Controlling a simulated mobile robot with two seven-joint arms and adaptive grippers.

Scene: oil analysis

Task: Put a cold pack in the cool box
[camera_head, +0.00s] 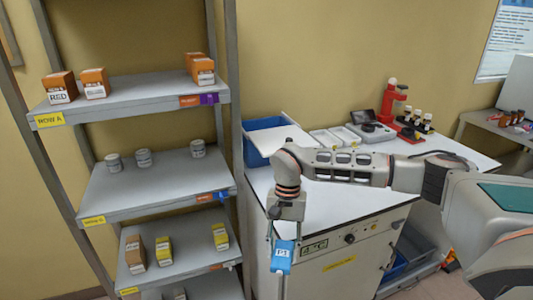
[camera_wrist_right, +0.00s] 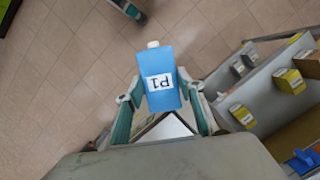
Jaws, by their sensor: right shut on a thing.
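My right gripper (camera_head: 284,236) points down in front of the white bench and is shut on a blue cold pack (camera_head: 283,257) with a white label. In the right wrist view the cold pack (camera_wrist_right: 163,80), with its white cap, sits between the two fingers of my right gripper (camera_wrist_right: 160,97). The cool box (camera_head: 264,140) is blue and stands at the back left of the bench. A white lid or panel (camera_head: 277,137) lies tilted across its top, so its inside is mostly hidden. The held pack is apart from the box, lower and nearer. My left gripper does not show.
A shelf rack (camera_head: 155,187) stands left, holding orange boxes, grey jars and yellow cartons. On the bench (camera_head: 340,205) are white trays (camera_head: 335,137), a grey device (camera_head: 372,130) and a red stand (camera_head: 392,100). The bench's front part is clear beneath my arm.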

